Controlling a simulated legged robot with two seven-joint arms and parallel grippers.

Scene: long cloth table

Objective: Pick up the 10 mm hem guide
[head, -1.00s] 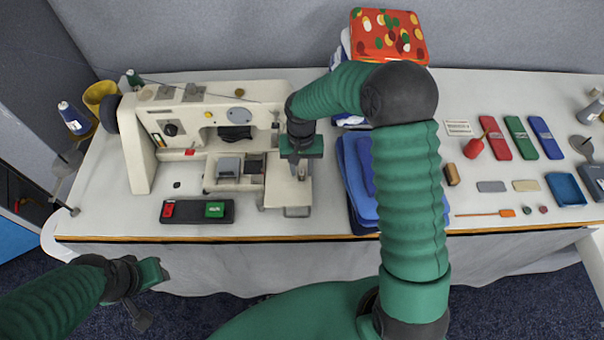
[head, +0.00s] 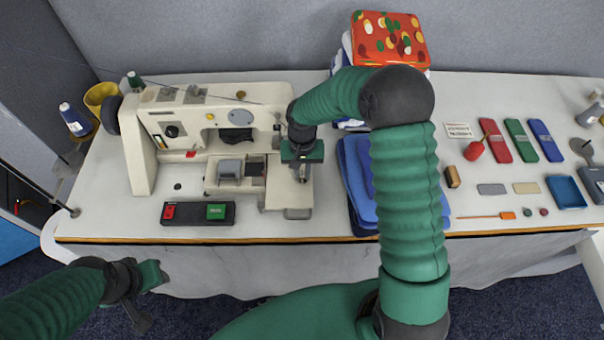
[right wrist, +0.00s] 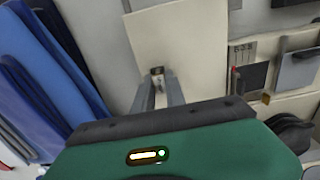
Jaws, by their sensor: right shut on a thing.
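My right gripper (head: 303,176) is over the right end of the cream sewing machine (head: 261,95). In the right wrist view its two grey fingers (right wrist: 160,88) are shut on a small dark metal piece, the hem guide (right wrist: 157,71), held at the fingertips. The cream machine surface (right wrist: 185,40) lies behind it. Any size marking on the piece is too small to read. In the head view the piece is too small to make out at the fingertips. My left gripper (head: 152,277) is off the table's front edge at the lower left; its jaws are unclear.
A folded blue cloth stack (head: 358,170) stands just right of the gripper. A control box (head: 190,213) with red and green buttons lies in front of the machine. Several small tools and flat cases lie at the right.

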